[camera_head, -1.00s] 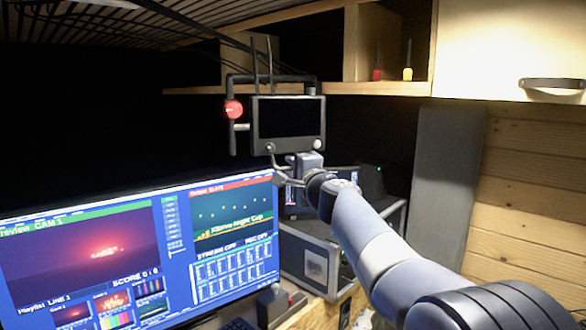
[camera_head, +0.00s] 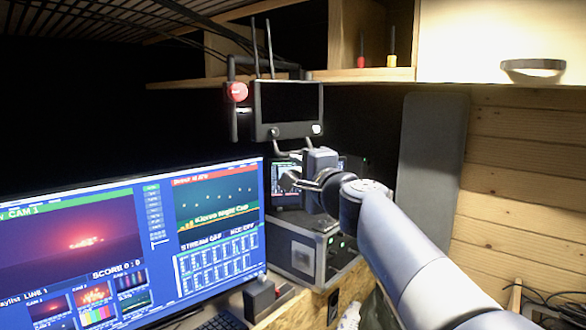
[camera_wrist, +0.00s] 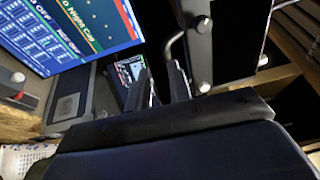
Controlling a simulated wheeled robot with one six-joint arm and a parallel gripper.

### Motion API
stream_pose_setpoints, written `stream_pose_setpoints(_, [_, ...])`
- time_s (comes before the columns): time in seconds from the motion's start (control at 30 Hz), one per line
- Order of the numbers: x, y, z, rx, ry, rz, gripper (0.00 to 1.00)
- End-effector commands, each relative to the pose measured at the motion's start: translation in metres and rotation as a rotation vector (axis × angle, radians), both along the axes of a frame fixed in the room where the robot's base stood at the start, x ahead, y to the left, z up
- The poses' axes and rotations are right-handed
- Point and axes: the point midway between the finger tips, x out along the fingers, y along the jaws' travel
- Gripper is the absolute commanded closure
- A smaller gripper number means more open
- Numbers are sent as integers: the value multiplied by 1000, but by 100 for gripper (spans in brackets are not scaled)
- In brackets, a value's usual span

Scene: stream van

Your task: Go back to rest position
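My gripper (camera_head: 283,166) is in front of the desk gear, just below the small black monitor (camera_head: 288,104) with two antennas. My arm reaches to it from the lower right. In the wrist view the two dark fingers of my gripper (camera_wrist: 158,72) stand apart with a gap between them. I see nothing held between them. The fingertips are small and dark in the head view, and I cannot tell whether they touch anything.
A red round light (camera_head: 237,92) sits left of the small monitor. A large screen (camera_head: 220,225) fills the lower left. A grey equipment case (camera_head: 297,252) stands behind and below my gripper. A wooden shelf (camera_head: 370,75) and white cabinet (camera_head: 490,35) hang above right.

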Motion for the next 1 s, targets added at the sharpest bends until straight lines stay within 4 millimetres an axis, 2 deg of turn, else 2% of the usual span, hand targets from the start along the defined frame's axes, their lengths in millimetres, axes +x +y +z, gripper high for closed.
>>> stream_pose_setpoints(0.47, [5,2,3,2,-1,0,80])
stream_pose_setpoints(1.0, [77,31,10,2,-2,0,80])
